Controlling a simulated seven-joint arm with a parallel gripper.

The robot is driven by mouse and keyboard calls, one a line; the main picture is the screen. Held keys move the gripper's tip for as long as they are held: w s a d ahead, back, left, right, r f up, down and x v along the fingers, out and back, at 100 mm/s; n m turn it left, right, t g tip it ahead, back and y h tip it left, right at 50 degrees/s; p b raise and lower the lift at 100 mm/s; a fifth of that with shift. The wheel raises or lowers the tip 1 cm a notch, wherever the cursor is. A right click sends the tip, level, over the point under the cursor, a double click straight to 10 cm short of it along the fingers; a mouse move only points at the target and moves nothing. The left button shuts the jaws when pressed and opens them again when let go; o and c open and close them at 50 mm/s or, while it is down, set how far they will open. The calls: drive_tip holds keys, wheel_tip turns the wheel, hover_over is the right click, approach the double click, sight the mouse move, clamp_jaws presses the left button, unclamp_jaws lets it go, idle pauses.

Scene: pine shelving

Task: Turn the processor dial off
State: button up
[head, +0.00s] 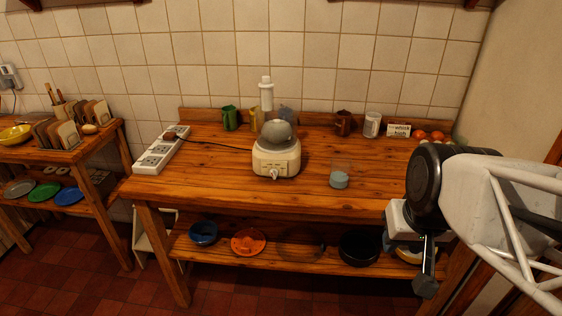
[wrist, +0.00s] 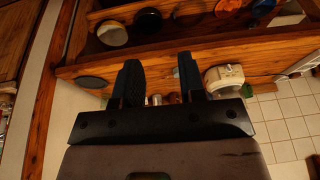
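The food processor (head: 277,158) stands upright in the middle of the wooden table. It has a cream base, a rounded grey part on top and a small pale dial (head: 274,174) low on its front. The dial's setting is too small to tell. In the wrist view the processor (wrist: 228,76) shows tilted, just right of the right finger, partly hidden. My gripper (wrist: 158,68) has its two dark fingers apart with nothing held between them. In the head view my gripper (head: 426,280) hangs at the right, in front of the table and well away from the processor.
A white power strip (head: 160,150) lies left. Mugs (head: 343,122), a jar (head: 372,124) and a white sign (head: 398,130) line the back. The lower shelf holds bowls and plates. The table's front is mostly clear.

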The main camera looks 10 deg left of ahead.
drive_tip(key=w+a+f+n+t+y, duration=0.1)
drive_tip(key=w+a+f+t, duration=0.1)
drive_tip(key=w+a, duration=0.45)
drive_tip(key=w+a+f+t, duration=0.15)
drive_tip(key=w+a, duration=0.25)
drive_tip(key=w, duration=0.6)
drive_tip(key=w+a+f+n+t+y, duration=0.1)
drive_tip(key=w+a+t, duration=0.1)
drive_tip(key=w+a, duration=0.45)
drive_tip(key=t+h, duration=0.4)
drive_tip(key=t, duration=0.1)
approach(273, 177)
drive_tip(key=shift+w+d+r+g, duration=0.2)
drive_tip(key=shift+w+r+g, duration=0.1)
drive_tip(key=shift+w, duration=0.25)
drive_tip(key=shift+a+f, duration=0.2)
drive_tip(key=shift+f, duration=0.15)
drive_tip(key=shift+w, duration=0.15)
drive_tip(key=shift+x, duration=3.85)
